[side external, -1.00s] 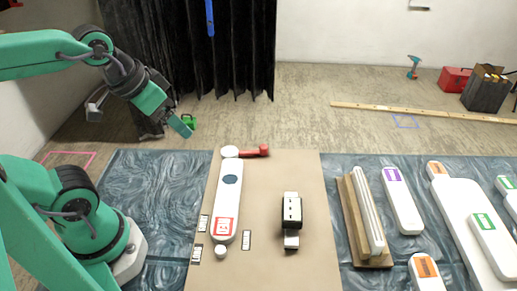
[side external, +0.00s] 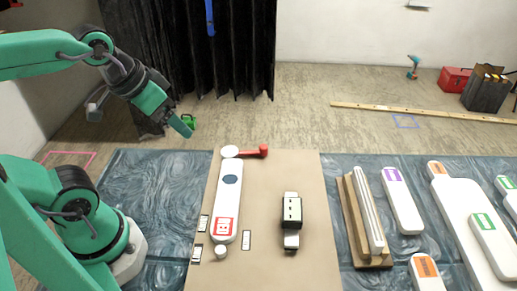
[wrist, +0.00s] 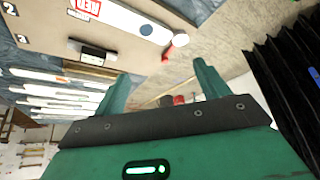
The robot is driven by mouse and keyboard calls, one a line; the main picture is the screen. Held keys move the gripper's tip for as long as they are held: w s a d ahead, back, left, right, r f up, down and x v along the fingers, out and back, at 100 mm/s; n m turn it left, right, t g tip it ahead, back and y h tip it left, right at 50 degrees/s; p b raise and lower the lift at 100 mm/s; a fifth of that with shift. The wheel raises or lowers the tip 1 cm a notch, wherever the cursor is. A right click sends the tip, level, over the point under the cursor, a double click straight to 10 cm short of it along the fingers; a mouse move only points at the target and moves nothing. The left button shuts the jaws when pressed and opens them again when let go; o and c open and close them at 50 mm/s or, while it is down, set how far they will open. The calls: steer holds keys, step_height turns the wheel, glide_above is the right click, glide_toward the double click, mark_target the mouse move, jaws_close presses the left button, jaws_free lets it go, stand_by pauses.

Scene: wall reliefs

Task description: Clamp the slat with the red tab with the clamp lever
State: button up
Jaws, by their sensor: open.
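The slat with the red tab (side external: 228,185) is long and white, with a dark round spot towards its far end. It lies on a tan board (side external: 270,250), its red-framed label at the near end. It also shows in the wrist view (wrist: 120,15). The clamp lever (side external: 252,151) is red, beside a white disc at the slat's far end; in the wrist view it appears as a red arm (wrist: 178,43). My gripper (side external: 183,125) is raised to the left of the lever, apart from it. In the wrist view its two green fingers (wrist: 161,85) are spread, with nothing between them.
A black block with a white piece through it (side external: 291,212) sits on the board, right of the slat. A wooden holder with white strips (side external: 352,222) and several colour-tabbed white slats (side external: 402,205) lie farther right. A black curtain (side external: 235,50) hangs behind.

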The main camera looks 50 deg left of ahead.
steer(key=shift+w, duration=0.15)
steer(key=c, duration=0.6)
steer(key=m+g, duration=0.2)
steer(key=g, duration=0.3)
glide_above(264, 146)
steer(key=f, duration=1.1)
steer(key=shift+s+d+f, duration=0.1)
steer(key=shift+s+f, duration=0.1)
steer(key=shift+f, duration=0.2)
steer(key=shift+w+f+g, duration=0.25)
steer(key=shift+f+g, duration=0.05)
steer(key=shift+f, duration=0.15)
steer(key=shift+f, duration=3.9)
